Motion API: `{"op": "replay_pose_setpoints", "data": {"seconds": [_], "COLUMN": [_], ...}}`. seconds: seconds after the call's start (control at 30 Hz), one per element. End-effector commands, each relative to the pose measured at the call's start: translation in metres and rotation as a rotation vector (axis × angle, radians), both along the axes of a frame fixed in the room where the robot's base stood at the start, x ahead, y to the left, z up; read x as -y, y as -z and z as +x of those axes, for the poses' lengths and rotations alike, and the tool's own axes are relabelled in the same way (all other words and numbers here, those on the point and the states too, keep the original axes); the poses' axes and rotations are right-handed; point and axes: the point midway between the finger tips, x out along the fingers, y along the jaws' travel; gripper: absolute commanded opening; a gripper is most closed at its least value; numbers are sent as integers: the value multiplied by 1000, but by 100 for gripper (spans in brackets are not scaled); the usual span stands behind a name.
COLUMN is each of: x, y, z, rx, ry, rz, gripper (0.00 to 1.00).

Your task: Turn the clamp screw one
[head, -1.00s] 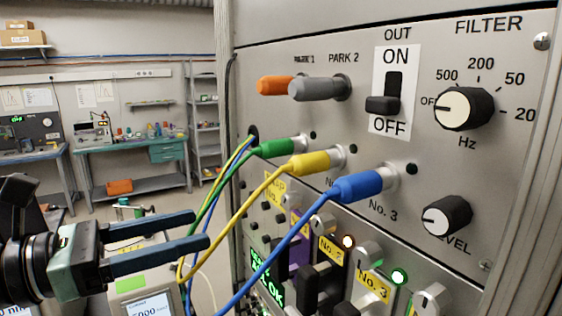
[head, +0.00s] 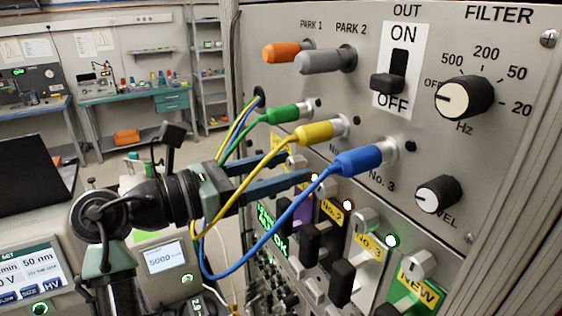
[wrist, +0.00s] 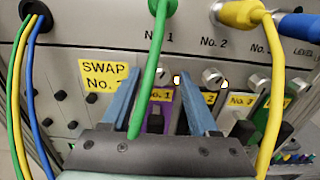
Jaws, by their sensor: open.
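Clamp screw one (wrist: 161,76) is a small silver slotted knob at the top of the purple No. 1 module (wrist: 161,101) in the wrist view. My gripper (wrist: 160,78) is open, with its two blue fingers on either side of this screw; I cannot tell if they touch it. In the head view my gripper (head: 297,167) reaches in from the left, behind the yellow and blue cables. The purple module (head: 302,204) is partly hidden there by the fingers and cables.
The yellow cable (head: 262,168) and blue cable (head: 290,241) loop in front of my gripper. The No. 2 screw (wrist: 213,76) stands just to the right of my fingers.

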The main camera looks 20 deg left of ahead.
Motion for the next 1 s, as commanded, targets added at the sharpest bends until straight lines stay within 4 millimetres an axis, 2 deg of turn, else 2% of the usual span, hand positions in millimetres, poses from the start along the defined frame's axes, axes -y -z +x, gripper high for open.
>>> {"op": "replay_pose_setpoints", "data": {"seconds": [0.23, 0.57, 1.0], "x": [0, 0, 0], "y": [1, 0, 0], "z": [0, 0, 0], "rx": [-1, -1, 23], "ry": [0, 0, 1], "rz": [-1, -1, 31], "gripper": [59, 0, 0]}}
